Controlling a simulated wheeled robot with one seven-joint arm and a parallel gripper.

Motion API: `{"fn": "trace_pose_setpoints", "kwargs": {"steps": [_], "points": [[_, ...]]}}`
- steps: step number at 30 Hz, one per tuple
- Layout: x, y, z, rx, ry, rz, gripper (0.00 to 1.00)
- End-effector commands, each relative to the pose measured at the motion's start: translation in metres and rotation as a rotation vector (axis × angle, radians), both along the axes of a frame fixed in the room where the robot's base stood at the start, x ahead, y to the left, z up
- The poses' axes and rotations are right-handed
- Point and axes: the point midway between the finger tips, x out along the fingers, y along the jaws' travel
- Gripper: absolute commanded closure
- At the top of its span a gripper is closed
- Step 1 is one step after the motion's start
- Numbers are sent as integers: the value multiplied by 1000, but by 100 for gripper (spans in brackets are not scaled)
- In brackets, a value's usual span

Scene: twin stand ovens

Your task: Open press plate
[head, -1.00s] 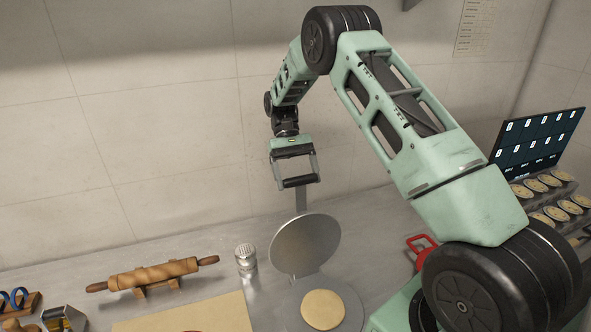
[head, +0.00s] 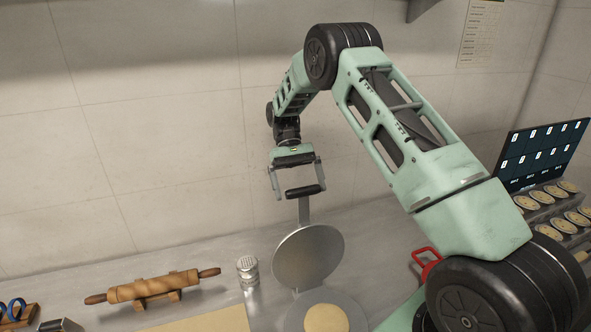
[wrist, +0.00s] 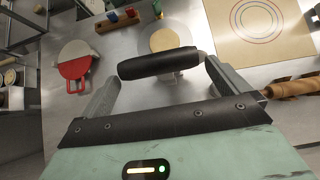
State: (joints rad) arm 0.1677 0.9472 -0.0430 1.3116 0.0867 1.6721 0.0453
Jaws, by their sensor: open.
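The press has a round grey upper plate (head: 308,257), tilted up at the back of its lower plate (head: 295,312). A pale dough disc (head: 326,318) lies on the lower plate. A bar rises from the upper plate to a black handle (head: 304,191). My gripper (head: 297,188) is open, with the handle lying crosswise between its fingertips in the head view. In the wrist view, the handle (wrist: 160,62) spans the space between the finger ends. I cannot tell whether the fingers touch it. The dough also shows beyond it (wrist: 163,39).
A shaker (head: 248,275) stands left of the press. A rolling pin (head: 153,285) rests on a stand farther left, behind a mat (head: 205,320). A red-handled item (head: 425,260), a dark display (head: 545,153) and several round pieces are to the right. The wall is behind.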

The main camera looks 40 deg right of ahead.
Motion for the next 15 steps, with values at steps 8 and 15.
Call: {"fn": "trace_pose_setpoints", "kwargs": {"steps": [8, 15], "points": [[34, -10, 29, -1, -5, 0, 0], [56, -17, 56, -1, -2, -1, 0]]}}
